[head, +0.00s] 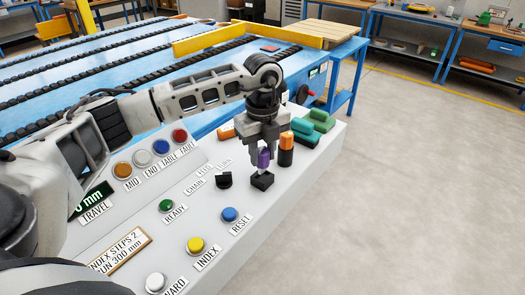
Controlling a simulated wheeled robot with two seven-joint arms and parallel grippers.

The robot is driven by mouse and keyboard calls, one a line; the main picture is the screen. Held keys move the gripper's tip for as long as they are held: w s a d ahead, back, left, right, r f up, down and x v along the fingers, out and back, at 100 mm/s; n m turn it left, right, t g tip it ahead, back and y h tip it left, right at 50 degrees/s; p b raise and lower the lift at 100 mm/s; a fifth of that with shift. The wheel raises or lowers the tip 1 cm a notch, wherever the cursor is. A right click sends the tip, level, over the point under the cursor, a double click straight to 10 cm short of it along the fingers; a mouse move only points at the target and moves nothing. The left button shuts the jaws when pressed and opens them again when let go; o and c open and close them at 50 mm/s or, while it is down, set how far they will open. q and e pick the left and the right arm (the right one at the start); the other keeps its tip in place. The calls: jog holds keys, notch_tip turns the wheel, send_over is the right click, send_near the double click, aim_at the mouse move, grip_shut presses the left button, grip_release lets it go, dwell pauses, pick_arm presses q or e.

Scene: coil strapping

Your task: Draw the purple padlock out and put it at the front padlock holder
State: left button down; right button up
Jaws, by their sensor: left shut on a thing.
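The purple padlock (264,159) is upright between the fingers of my left gripper (264,150), which is shut on it from above. Its lower end is right over a small black holder block (262,181) on the grey control panel; I cannot tell whether it sits in the block or just above it. A second small black holder (224,181) stands to the left on the panel, with nothing seen in it. Which of the two is the front holder is not clear from this view. My right gripper is not in view.
An orange and black upright piece (286,150) stands close to the right of the gripper. Teal and green blocks (310,125) lie behind it. Push buttons such as the blue one (229,214) and the green one (166,206) dot the panel. Open floor (400,180) lies right.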

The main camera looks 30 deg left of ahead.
aim_at(262, 163)
pick_arm(q)
jog(key=shift+f+b, duration=1.1)
jog(key=shift+f, duration=0.75)
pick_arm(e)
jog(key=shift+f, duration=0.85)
pick_arm(q)
jog(key=c, duration=1)
grip_release()
jog(key=shift+r, duration=0.1)
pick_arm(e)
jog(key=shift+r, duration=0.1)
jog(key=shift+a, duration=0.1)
pick_arm(q)
jog(key=shift+r, duration=0.35)
notch_tip(262, 163, up, 15)
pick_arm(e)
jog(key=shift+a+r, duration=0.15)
